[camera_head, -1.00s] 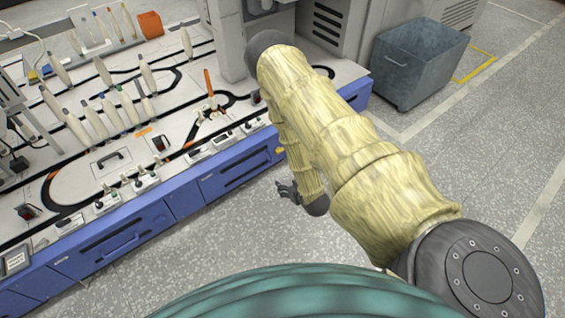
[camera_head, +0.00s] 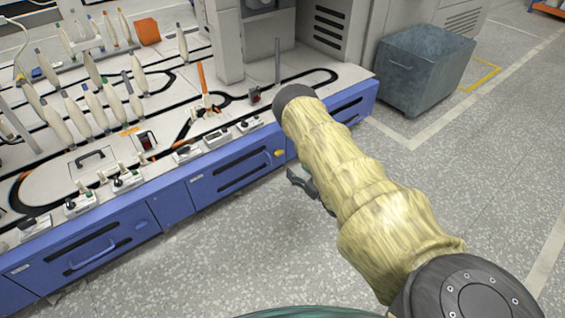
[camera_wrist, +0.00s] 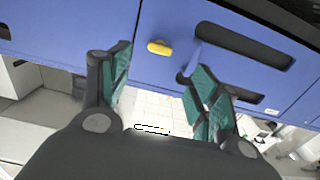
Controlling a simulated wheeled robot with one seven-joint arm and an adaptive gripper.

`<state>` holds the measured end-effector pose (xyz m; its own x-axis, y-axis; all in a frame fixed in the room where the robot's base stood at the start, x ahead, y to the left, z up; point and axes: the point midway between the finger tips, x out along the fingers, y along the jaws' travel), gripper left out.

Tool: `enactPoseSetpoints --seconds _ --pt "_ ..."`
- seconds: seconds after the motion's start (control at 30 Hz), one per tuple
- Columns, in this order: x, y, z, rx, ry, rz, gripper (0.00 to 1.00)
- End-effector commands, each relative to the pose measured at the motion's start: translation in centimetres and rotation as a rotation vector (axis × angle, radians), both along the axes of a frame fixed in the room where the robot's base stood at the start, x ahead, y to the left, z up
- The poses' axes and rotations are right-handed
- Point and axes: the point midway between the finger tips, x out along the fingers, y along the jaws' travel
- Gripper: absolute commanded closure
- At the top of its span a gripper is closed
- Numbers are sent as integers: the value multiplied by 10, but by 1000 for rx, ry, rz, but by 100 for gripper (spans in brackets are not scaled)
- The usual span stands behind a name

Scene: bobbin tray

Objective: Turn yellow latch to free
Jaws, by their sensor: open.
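The yellow latch (camera_head: 279,153) is a small knob on the blue front panel of the machine, near the top edge of a cabinet door. In the wrist view the yellow latch (camera_wrist: 159,47) lies ahead of the fingers, between them and nearer the left one, with its long side roughly level. My gripper (camera_wrist: 160,80) is open and empty, its teal-padded fingers apart and not touching the latch. In the head view my gripper (camera_head: 302,180) shows as a dark shape below and right of the latch, partly hidden by my arm.
The blue cabinet front (camera_head: 165,205) has slotted vents and handles. Bobbins (camera_head: 95,105) and an orange box (camera_head: 147,31) stand on the worktop. A grey bin (camera_head: 425,75) stands on the floor at the right. The floor before the cabinet is clear.

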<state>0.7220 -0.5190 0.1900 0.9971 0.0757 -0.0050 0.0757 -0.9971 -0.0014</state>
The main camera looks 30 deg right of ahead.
Motion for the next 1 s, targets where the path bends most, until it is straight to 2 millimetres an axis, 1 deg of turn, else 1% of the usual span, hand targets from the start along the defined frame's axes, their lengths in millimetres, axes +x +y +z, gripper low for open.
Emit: enactPoseSetpoints --seconds 0.17,0.27,0.6,0.7,0.83,1.0 --pt "11 1 -2 1 -7 4 38" --pt "25 2 -3 0 -8 5 38" --pt "79 6 -3 -1 -7 5 38" --pt "91 7 -3 -1 -7 4 38" --pt "102 8 -2 -1 -5 3 38" --pt "108 8 -1 0 -5 3 38"
